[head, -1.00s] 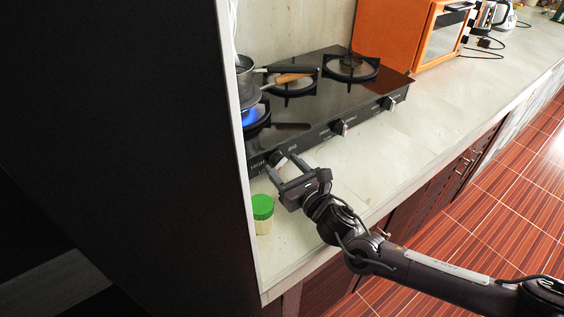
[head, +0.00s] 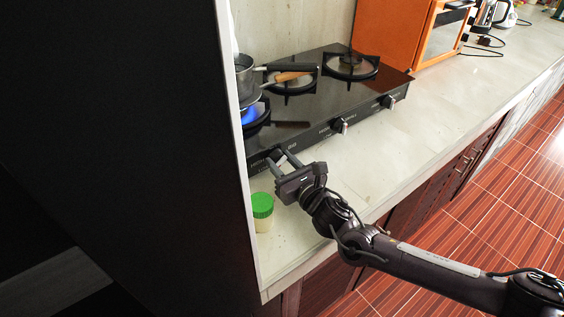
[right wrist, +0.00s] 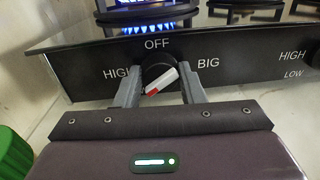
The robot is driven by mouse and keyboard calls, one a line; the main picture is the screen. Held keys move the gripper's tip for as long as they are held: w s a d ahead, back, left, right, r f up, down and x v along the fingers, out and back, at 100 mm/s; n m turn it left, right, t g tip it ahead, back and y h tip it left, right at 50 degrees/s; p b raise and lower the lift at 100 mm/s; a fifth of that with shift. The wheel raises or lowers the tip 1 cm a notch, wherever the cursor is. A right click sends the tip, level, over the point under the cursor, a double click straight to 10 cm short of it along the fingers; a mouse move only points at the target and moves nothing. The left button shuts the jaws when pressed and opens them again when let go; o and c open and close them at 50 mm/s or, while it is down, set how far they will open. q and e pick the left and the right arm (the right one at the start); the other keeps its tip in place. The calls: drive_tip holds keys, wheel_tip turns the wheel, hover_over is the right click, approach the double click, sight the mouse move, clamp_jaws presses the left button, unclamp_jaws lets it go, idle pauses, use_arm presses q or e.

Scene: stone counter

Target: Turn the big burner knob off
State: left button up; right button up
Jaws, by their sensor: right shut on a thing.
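The big burner knob (right wrist: 158,76) is on the stove's black front panel, between the labels HIGH and BIG, with OFF above it. Its white grip bar is tilted, with the red-marked end at lower left and the other end at upper right. My right gripper (head: 279,159) is shut on the knob, one finger on each side; it also shows in the right wrist view (right wrist: 160,84). In the head view the knob is mostly hidden by the fingers. Blue flame (right wrist: 155,28) burns at the burner above it. My left gripper is not in view.
A pot (head: 247,90) stands on the lit burner, beside a dark wall panel (head: 130,130). A green-lidded jar (head: 262,207) stands on the counter close left of my right gripper. Two other knobs (head: 341,126) are further right. An orange oven (head: 395,35) stands behind.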

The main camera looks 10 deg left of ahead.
drive_tip(key=shift+m, duration=0.3)
drive_tip(key=m, duration=0.4)
drive_tip(key=shift+m+b, duration=0.35)
drive_tip(key=shift+m, duration=0.05)
drive_tip(key=m, duration=0.6)
drive_tip(key=shift+w+d+g, duration=0.1)
drive_tip(key=shift+g, duration=0.2)
drive_tip(key=m, duration=0.5)
drive_tip(key=shift+w+f+g, duration=0.1)
drive_tip(key=shift+g, duration=0.2)
drive_tip(key=m, duration=0.5)
drive_tip(key=shift+d+m+y+p, duration=0.1)
drive_tip(key=shift+m+y+p, duration=0.2)
drive_tip(key=shift+y+p, duration=0.1)
drive_tip(key=o, duration=1)
